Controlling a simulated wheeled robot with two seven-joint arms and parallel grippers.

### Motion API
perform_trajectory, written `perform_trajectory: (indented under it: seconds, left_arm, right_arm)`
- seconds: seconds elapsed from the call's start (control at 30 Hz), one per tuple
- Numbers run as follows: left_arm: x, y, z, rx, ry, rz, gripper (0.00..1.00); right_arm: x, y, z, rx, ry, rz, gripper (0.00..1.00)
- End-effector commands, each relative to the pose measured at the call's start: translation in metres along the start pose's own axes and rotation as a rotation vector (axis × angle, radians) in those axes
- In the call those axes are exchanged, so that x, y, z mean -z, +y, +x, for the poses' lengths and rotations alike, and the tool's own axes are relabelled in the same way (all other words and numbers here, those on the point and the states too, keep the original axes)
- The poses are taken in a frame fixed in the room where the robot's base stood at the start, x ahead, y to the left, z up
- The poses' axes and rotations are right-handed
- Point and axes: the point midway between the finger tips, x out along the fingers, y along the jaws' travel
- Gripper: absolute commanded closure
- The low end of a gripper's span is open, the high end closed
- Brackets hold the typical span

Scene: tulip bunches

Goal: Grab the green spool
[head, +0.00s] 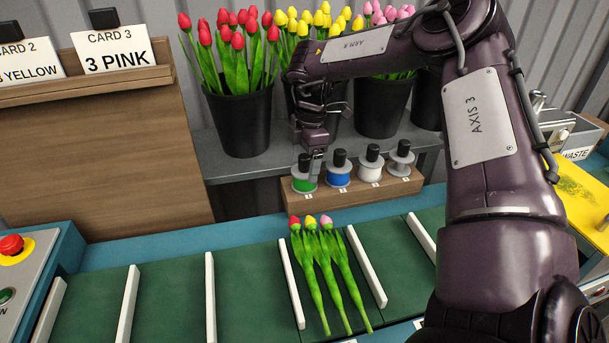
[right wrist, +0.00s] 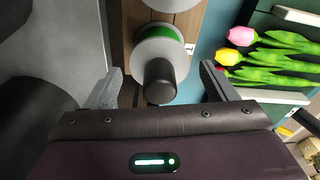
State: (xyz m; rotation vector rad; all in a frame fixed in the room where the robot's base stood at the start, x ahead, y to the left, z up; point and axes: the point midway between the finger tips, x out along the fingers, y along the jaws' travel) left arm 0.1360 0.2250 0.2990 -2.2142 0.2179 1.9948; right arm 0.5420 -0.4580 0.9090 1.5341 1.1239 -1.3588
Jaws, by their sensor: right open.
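The green spool (head: 303,184) stands upright at the left end of a wooden spool rack (head: 372,194), with grey flanges and a black knob on top. My right gripper (head: 314,160) is over this spool in the head view and partly covers it. In the right wrist view the fingers (right wrist: 162,88) are open, one on each side of the black knob (right wrist: 160,80). The green thread (right wrist: 165,35) shows below the upper flange. I cannot tell whether the fingers touch the spool. My left gripper is not in view.
Blue (head: 338,180), white (head: 370,172) and grey (head: 402,160) spools stand to the right on the rack. Three tulips (head: 325,270) lie on the divided green conveyor (head: 240,290) in front. Black buckets (head: 238,120) of tulips stand behind.

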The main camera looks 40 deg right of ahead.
Motion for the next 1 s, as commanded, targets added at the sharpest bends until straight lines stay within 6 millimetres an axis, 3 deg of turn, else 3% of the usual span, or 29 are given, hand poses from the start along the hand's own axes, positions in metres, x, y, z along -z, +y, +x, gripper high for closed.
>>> perform_trajectory:
  seconds: [0.13, 0.4, 0.77, 1.0]
  left_arm:
    - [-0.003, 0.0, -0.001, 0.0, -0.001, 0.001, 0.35]
    - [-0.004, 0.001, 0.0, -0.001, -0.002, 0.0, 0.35]
    - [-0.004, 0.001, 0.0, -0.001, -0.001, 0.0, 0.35]
    - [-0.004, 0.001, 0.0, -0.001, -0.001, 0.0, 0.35]
  right_arm:
    - [0.0, 0.0, 0.017, 0.002, 0.0, 0.0, 0.21]
    - [0.0, 0.0, 0.02, -0.001, -0.001, 0.0, 0.21]
    - [0.0, 0.0, 0.02, -0.001, -0.001, 0.0, 0.69]
    - [0.0, 0.001, 0.019, -0.002, -0.001, 0.0, 0.69]
